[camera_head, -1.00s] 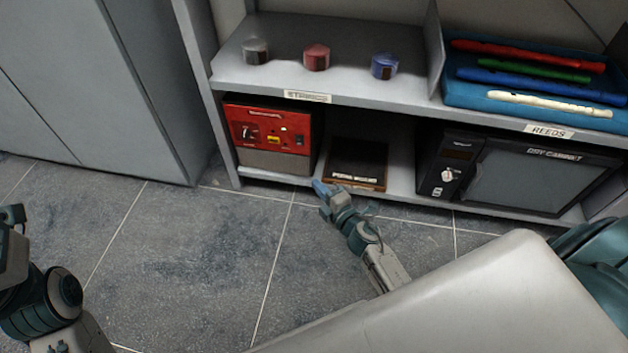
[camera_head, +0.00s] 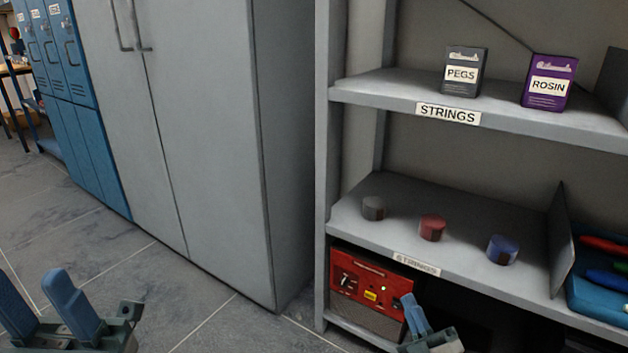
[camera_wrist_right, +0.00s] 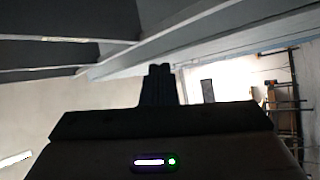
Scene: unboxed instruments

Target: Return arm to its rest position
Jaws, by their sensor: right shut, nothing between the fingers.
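My right gripper (camera_head: 412,308) is at the bottom of the head view, shut and empty. It overlaps the lower right part of the red device (camera_head: 368,290) on the bottom shelf. I cannot tell whether they touch. In the right wrist view its dark fingers (camera_wrist_right: 158,80) are together, with nothing between them. My left gripper (camera_head: 30,285) is at the bottom left of the head view, its two blue fingers apart and empty, above the floor. Most of both arms is out of view.
The grey shelf unit (camera_head: 395,97) holds a PEGS box (camera_head: 463,73), a ROSIN box (camera_head: 548,82), grey (camera_head: 373,208), red (camera_head: 432,228) and blue (camera_head: 502,250) round pieces, and a blue tray (camera_head: 590,300). A grey cabinet (camera_head: 200,130) and blue lockers (camera_head: 75,110) stand left. Floor (camera_head: 200,310) between is clear.

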